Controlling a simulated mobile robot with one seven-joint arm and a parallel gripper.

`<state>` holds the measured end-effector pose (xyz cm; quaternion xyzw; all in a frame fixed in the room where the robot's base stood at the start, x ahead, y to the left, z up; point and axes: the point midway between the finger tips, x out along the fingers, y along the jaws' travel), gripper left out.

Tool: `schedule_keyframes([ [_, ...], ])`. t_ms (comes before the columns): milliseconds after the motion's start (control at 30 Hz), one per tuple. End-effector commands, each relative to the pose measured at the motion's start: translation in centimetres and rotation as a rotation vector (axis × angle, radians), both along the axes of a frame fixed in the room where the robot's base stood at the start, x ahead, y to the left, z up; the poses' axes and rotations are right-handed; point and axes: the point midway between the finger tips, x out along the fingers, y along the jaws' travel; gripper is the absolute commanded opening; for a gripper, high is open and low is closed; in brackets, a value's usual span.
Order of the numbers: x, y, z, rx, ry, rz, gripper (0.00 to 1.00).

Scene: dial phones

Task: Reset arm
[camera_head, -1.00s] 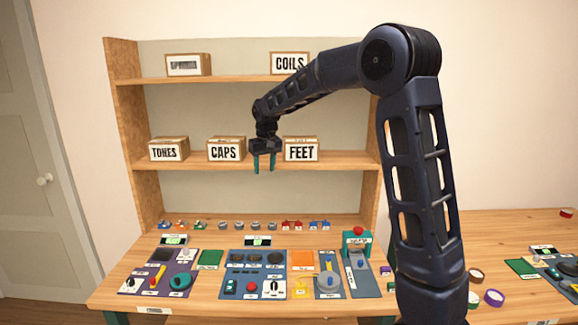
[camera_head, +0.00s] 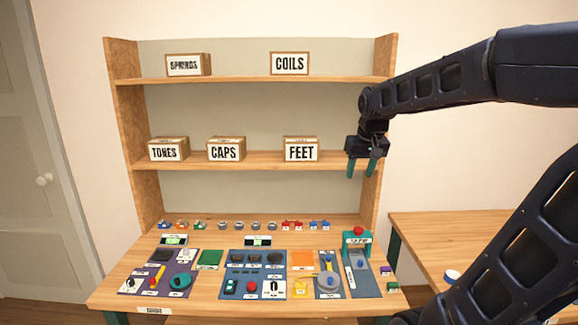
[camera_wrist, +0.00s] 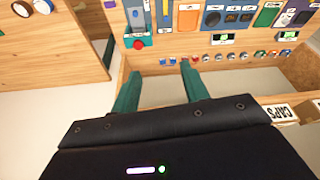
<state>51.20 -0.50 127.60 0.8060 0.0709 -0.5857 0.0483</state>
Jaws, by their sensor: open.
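My gripper (camera_head: 362,168) hangs from my dark arm in the head view, its two teal fingers pointing down and apart. It is open with nothing between the fingers. In the head view it overlaps the right side panel of the shelf unit (camera_head: 118,120); I cannot tell the gap in depth. In the wrist view my gripper (camera_wrist: 158,82) also shows open, with the workbench beyond its fingertips. My upper arm reaches in from the right edge of the head view.
The workbench (camera_head: 212,299) holds coloured panels, several small parts in a row and a teal stand with a red button (camera_head: 357,240). Boxes labelled SPRINGS (camera_head: 187,65), COILS (camera_head: 290,63), TONES (camera_head: 168,149), CAPS (camera_head: 226,149) and FEET (camera_head: 301,149) stand on the shelves. A side table (camera_head: 440,228) is at right.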

Motion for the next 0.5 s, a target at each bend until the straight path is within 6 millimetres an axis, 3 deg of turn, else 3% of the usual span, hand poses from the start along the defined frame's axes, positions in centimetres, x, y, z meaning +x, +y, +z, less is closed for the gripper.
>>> schedule_keyframes([
  [200, -5.8, -3.9, -1.4, 0.003, -0.040, -0.075, 0.45],
  [500, -11.9, -6.9, -4.3, 0.002, -0.079, -0.155, 0.45],
])
